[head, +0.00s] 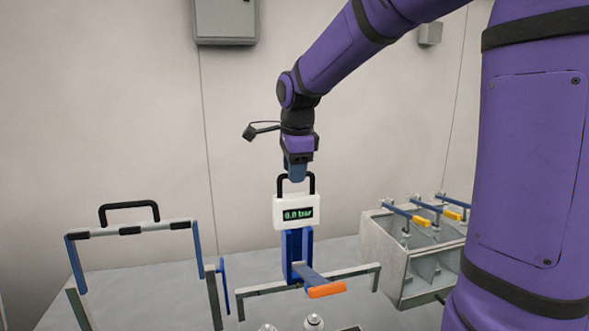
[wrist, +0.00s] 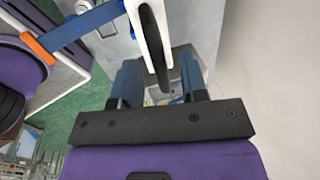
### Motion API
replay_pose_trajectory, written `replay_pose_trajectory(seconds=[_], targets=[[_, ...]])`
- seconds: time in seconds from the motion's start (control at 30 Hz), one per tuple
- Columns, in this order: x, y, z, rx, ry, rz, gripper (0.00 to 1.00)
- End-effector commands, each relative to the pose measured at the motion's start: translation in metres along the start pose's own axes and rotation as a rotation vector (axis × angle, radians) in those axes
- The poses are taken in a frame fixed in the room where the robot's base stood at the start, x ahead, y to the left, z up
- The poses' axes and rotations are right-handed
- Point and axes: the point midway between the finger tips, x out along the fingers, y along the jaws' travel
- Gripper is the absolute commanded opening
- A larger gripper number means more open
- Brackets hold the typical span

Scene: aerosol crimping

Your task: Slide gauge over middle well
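The gauge (head: 296,212) is a white box with a black handle and a green display reading 0.0 bar. It sits at the top of a blue upright (head: 298,250) above a metal rail (head: 345,273). My gripper (head: 295,176) points down at the handle's top bar. In the wrist view, its two blue fingers (wrist: 160,85) stand apart, with the black handle (wrist: 158,68) between them and gaps visible on both sides. The gauge's white edge (wrist: 148,25) also shows there. The wells are not clearly visible; can tops (head: 313,322) show at the bottom edge of the head view.
A blue lever with an orange grip (head: 326,290) sticks out below the gauge. A frame with a black handle (head: 128,212) stands left. A grey divided bin (head: 405,270) with several blue levers with yellow ends stands right. The wall (head: 120,110) is behind.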

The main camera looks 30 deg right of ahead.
Motion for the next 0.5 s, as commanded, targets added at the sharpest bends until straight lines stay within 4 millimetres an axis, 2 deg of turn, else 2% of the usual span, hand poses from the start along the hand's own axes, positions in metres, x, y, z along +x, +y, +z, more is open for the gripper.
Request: replay_pose_trajectory(seconds=[0.13,0.23,0.5], targets=[[-0.004,0.000,0.000,0.000,0.000,-0.002,0.40],[-0.015,-0.001,0.000,0.000,0.000,-0.003,0.40],[-0.065,-0.001,0.000,0.000,0.000,-0.004,0.40]])
